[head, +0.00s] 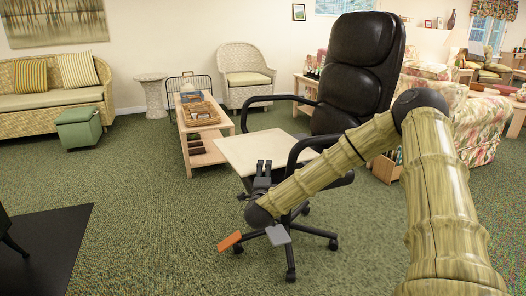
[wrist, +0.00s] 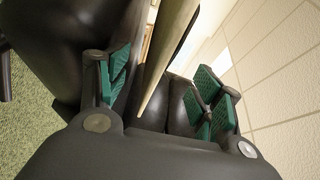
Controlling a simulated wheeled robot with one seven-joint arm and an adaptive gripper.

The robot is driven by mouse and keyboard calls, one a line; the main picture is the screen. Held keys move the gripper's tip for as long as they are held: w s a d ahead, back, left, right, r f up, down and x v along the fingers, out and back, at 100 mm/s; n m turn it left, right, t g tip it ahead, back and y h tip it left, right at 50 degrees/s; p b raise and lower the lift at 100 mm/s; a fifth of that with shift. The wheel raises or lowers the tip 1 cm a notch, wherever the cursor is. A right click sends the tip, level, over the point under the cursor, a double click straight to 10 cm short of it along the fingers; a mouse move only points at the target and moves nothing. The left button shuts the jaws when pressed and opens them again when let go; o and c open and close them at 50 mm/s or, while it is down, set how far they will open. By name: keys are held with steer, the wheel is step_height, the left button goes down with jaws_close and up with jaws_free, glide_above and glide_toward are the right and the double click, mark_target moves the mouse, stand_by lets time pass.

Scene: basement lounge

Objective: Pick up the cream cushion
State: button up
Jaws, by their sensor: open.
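The cream cushion (head: 262,148) is a thin, flat, square pad on the seat of a black office chair (head: 352,75). My gripper (head: 264,165) is at the cushion's near edge, in front of the chair. In the wrist view my gripper (wrist: 162,92) is open, with green pads on both sides. A cream slab, which looks like the cushion (wrist: 168,50) seen edge-on, reaches into the gap between the fingers. I cannot tell whether either finger touches it. Part of the seat below is hidden by my arm.
The chair's black armrests (head: 305,147) flank the seat, and its wheeled base (head: 290,240) is below. A low wooden table (head: 206,150) with a basket (head: 198,115) stands behind to the left. A wicker sofa (head: 50,112) is at far left.

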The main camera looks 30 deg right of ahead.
steer(key=shift+b+x, duration=1)
steer(key=shift+x, duration=1.35)
steer(key=shift+a+f, duration=0.1)
steer(key=shift+f, duration=0.05)
jaws_close()
steer(key=shift+w, duration=0.1)
